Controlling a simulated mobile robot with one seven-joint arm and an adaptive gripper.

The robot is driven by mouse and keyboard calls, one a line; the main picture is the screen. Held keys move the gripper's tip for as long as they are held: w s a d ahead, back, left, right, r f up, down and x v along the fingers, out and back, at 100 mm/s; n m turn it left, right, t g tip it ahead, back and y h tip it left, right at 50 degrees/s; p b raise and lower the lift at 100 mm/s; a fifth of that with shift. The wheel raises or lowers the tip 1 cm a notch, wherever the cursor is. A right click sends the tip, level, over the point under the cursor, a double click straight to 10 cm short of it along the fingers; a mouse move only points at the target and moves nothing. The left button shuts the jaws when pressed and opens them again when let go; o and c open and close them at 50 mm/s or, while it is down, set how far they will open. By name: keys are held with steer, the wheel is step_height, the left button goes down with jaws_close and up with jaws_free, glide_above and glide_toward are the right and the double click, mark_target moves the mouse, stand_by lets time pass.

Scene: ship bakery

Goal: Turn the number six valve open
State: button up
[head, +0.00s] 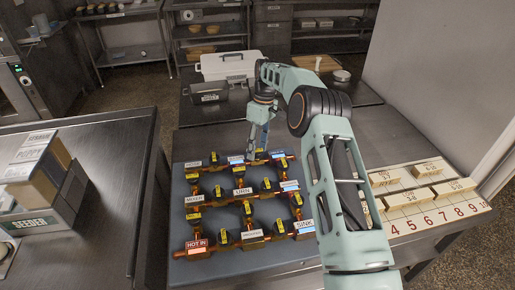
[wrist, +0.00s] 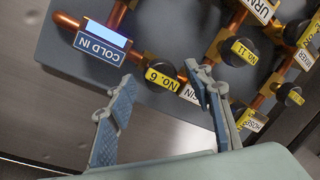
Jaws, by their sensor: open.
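The number six valve, marked by a yellow "NO. 6" label (wrist: 160,78) on its dark handle, sits on the copper pipe just right of the "COLD IN" sign (wrist: 102,43) in the wrist view. My gripper (wrist: 166,115) is open and empty. Its left finger is below and left of the label, its right finger to the right, with the handle beyond the gap between them. In the head view my gripper (head: 257,146) points down over the back row of the valve board (head: 225,262), and the number six label is not readable there.
A "NO. 11" valve (wrist: 239,50) and other valves stand close to the right finger. Copper pipes link the valves. A numbered rack (head: 440,213) with labelled blocks lies to the right. A white case (head: 229,66) stands behind. Boxes (head: 38,175) occupy the left counter.

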steer(key=shift+v, duration=3.75)
